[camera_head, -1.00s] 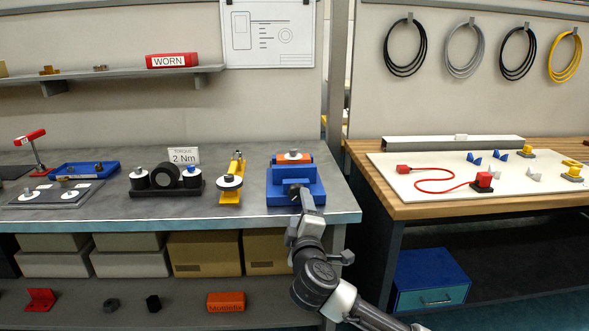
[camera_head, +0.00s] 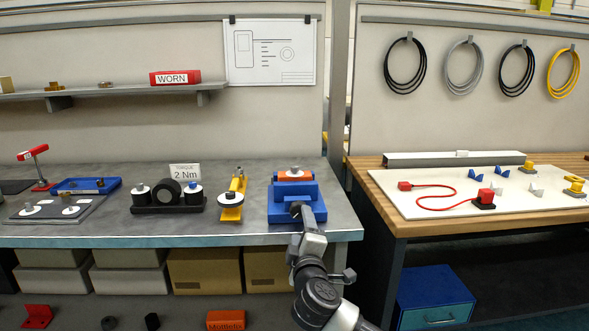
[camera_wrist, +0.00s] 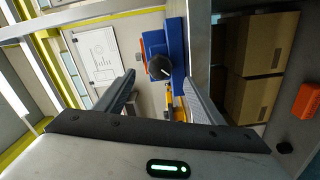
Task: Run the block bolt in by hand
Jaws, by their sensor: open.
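A blue block fixture (camera_head: 280,208) with an orange block (camera_head: 294,188) on top stands near the bench's right end. A pale washer with a small orange-brown piece lies on the orange block. In the wrist view a dark round bolt head (camera_wrist: 159,67) shows in front of the blue fixture (camera_wrist: 177,50), with the orange block (camera_wrist: 142,65) beside it. My gripper (camera_wrist: 159,79) is open, one finger to each side of the bolt head, with gaps on both sides. In the head view my gripper (camera_head: 299,211) is at the fixture's front and hides part of it. The bolt's shank is hidden.
A yellow fixture (camera_head: 232,208) stands just left of the blue one. Further left are a black holder (camera_head: 165,207) with several round parts and a torque card (camera_head: 185,176). The bench's front edge (camera_head: 180,240) lies below. A wooden bench (camera_head: 420,213) stands right, across a gap.

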